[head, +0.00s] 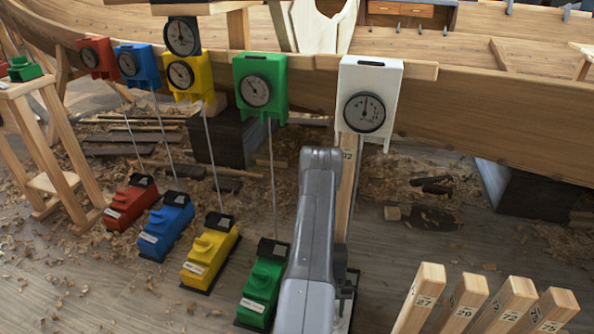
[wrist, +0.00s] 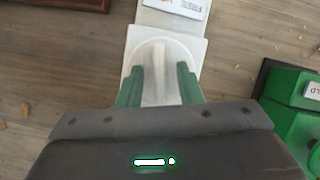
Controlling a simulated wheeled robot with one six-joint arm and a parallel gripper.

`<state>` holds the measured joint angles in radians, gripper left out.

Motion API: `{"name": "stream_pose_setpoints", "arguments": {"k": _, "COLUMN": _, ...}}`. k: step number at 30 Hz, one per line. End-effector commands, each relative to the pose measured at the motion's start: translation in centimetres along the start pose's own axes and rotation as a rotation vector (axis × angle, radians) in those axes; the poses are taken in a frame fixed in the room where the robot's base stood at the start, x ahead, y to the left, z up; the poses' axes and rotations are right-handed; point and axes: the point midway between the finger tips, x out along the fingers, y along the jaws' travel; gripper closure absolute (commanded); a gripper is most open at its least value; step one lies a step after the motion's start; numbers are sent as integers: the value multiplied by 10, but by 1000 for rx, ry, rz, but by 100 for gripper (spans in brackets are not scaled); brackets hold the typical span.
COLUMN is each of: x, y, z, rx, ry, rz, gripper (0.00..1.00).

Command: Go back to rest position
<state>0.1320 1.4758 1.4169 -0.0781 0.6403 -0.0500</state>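My gripper (wrist: 160,84) is open in the wrist view. Its two green fingers stand apart on either side of a narrow upright ridge on a white block (wrist: 197,48), with gaps between ridge and fingers. Whether anything touches lower down cannot be told. A label (wrist: 186,6) on the white block reads upside down, apparently "FREE".
Red (head: 131,203), blue (head: 167,228), yellow (head: 211,256) and green (head: 262,290) floor blocks stand left of my arm, rods rising to dial boxes on the hull (head: 460,105). Several numbered wooden posts (head: 465,300) stand at front right. A wooden stand (head: 50,150) is at left.

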Motion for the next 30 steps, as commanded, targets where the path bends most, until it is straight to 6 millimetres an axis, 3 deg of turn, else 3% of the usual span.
{"name": "stream_pose_setpoints", "arguments": {"k": 12, "x": -5, "y": 1, "z": 1, "rx": 36, "ry": 2, "rz": -15, "gripper": 67}}
{"name": "stream_pose_setpoints", "arguments": {"k": 28, "x": -99, "y": 0, "z": 41, "rx": 33, "ry": 1, "rz": -14, "gripper": 67}}
{"name": "stream_pose_setpoints", "arguments": {"k": 30, "x": -73, "y": 0, "z": 32, "rx": 33, "ry": -5, "rz": -14, "gripper": 67}}
